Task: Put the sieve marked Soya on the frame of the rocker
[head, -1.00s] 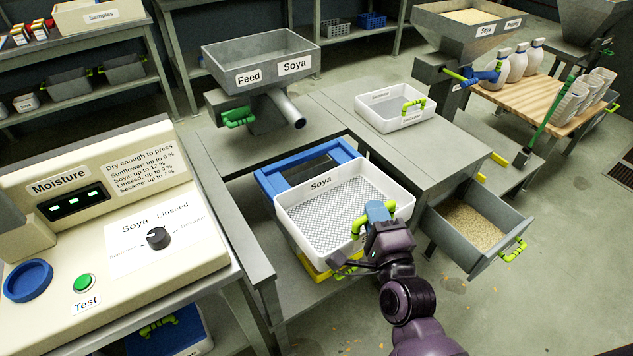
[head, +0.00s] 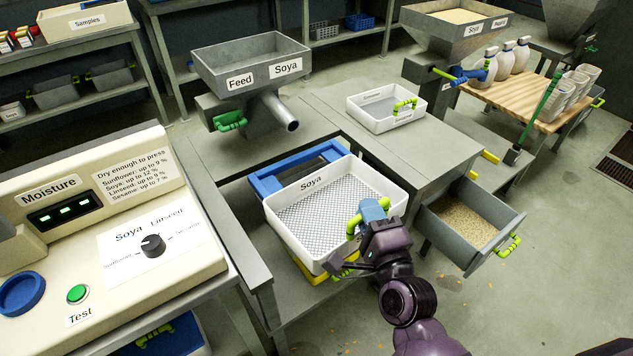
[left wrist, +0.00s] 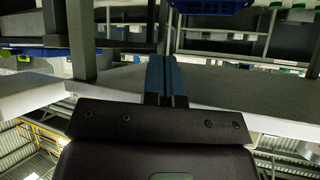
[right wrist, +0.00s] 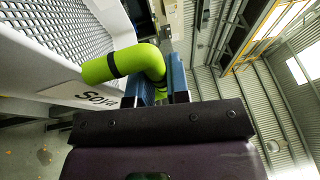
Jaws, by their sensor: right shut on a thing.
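The white sieve marked Soya (head: 298,238), with a mesh floor, is over the rocker's blue frame (head: 268,185). The frame's far bar and far left corner show beyond it; the rest is hidden. A yellow part (head: 312,275) shows beneath its near side. I cannot tell whether the sieve touches the frame. My right gripper (head: 370,212) is shut on the sieve's green handle (right wrist: 125,64) at its near right side. The Soya label also shows in the right wrist view (right wrist: 98,98). My left gripper (left wrist: 166,80) is outside the head view; its blue fingers look together and empty.
A feed hopper (head: 250,62) with a spout stands behind the rocker. Another white sieve (head: 372,122) lies on the bench to the right. An open drawer of grain (head: 480,247) juts out at right. The moisture tester (head: 70,170) stands at left.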

